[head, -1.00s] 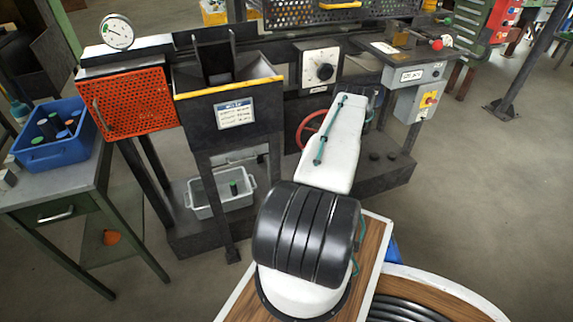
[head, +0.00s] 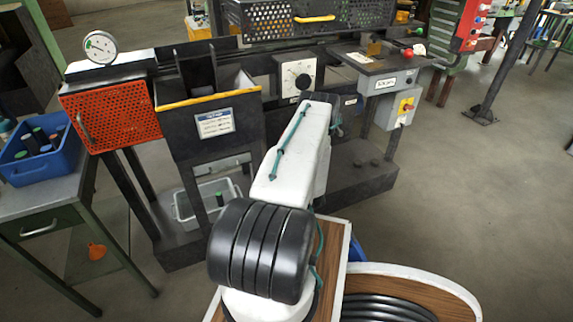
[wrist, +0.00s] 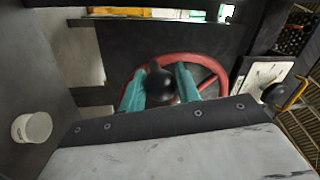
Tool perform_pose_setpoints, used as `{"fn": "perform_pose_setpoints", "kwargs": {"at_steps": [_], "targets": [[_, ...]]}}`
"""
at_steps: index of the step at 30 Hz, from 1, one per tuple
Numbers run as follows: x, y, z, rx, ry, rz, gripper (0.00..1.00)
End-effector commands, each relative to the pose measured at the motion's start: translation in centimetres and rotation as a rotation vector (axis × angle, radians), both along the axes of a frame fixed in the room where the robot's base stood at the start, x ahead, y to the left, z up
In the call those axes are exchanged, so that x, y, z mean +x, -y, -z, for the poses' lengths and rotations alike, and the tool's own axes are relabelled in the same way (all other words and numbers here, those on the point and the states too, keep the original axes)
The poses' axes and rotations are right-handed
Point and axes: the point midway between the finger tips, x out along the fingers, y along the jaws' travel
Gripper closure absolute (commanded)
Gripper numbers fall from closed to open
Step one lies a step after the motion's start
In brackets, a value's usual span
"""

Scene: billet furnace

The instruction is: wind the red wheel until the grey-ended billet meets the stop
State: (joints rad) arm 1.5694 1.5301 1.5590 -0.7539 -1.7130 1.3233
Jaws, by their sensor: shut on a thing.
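The red wheel (wrist: 213,72) shows in the wrist view under the machine, behind my gripper. In the head view my white arm covers the wheel and most of the gripper. I cannot make out the grey-ended billet or the stop in either view.
A dark hopper (head: 212,100) and an orange perforated guard (head: 112,115) stand left of my arm. A dial box (head: 297,76) is above it and a grey control box (head: 393,107) to its right. A blue bin (head: 42,168) sits far left. Floor at right is clear.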

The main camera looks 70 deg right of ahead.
Motion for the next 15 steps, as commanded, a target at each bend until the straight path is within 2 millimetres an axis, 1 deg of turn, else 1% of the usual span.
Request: {"fn": "perform_pose_setpoints", "kwargs": {"at_steps": [1, 2, 3, 4, 12, 15], "targets": [[-0.10, 0.15, -0.16, -0.004, 0.001, 0.003, 1.00], [-0.10, 0.15, -0.16, -0.004, 0.001, 0.003, 0.65], [-0.10, 0.15, -0.16, -0.004, 0.001, 0.003, 0.54], [-0.09, 0.14, -0.16, -0.004, 0.001, 0.003, 0.47], [0.03, -0.02, -0.06, -0.003, 0.000, 0.000, 0.47], [-0.41, -0.42, 0.08, -0.001, -0.001, 0.001, 0.47]]}}
